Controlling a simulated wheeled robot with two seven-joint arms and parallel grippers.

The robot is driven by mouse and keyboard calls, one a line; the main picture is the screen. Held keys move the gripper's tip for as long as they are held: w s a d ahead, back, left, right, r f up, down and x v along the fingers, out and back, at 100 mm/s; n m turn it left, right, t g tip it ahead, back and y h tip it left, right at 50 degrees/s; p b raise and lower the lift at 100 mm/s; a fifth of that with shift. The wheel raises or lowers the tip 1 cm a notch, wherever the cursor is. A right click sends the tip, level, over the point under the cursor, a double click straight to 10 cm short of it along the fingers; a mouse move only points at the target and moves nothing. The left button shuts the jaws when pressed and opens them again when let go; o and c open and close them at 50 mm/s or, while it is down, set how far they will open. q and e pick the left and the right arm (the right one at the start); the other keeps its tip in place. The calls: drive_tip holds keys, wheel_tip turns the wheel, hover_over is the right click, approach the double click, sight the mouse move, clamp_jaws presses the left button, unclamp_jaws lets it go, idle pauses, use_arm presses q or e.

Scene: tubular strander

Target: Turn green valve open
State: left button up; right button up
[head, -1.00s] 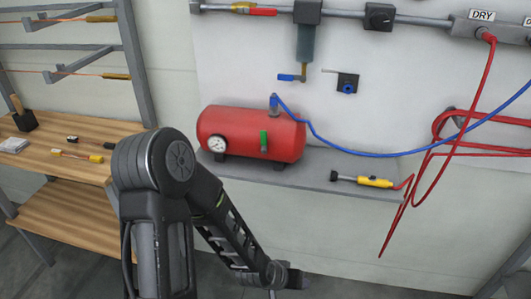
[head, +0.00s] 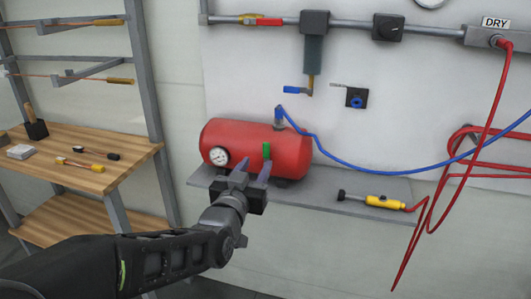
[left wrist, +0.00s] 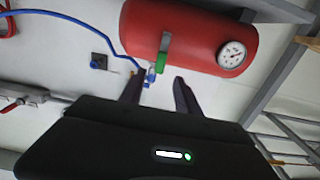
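The green valve (head: 267,151) is a small upright green handle on the front of the red tank (head: 295,157), which lies on a grey shelf. My left gripper (head: 253,172) is in front of the tank, just below and left of the valve, with its two fingers apart and nothing between them. In the left wrist view the green valve (left wrist: 160,63) shows beyond the open fingertips (left wrist: 158,88), near the gap between them. Whether a finger touches the valve or tank cannot be told. My right gripper is not in view.
A pressure gauge (head: 219,156) sits on the tank's left end. A blue hose (head: 345,164) leaves the tank's top. A yellow tool (head: 384,201) lies on the shelf (head: 325,200) at right. A wooden bench (head: 75,175) stands at left.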

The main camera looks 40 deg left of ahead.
sight(266, 150)
use_arm(q)
drive_tip(key=shift+p+x, duration=0.35)
drive_tip(key=shift+x, duration=3.55)
drive_tip(key=shift+c, duration=0.3)
clamp_jaws()
